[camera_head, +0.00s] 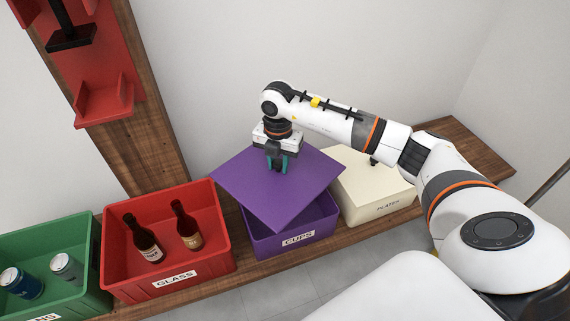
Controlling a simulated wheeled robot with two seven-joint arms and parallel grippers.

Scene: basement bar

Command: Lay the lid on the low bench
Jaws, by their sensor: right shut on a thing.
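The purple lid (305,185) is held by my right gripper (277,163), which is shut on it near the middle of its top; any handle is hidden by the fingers. The lid is turned askew over the purple crate (270,247), labelled CUPS, and covers most of its opening. I cannot tell whether the lid touches the crate's rim. The low wooden bench (465,150) runs along the wall under the crates, with a bare stretch at its far right end. My left gripper is not in view.
A closed cream box (365,185) labelled PLATES stands right of the purple crate. To the left are a red crate (222,255) labelled GLASS with two bottles, and a green crate (85,240) with two cans. A wooden post with red holders (105,105) rises behind.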

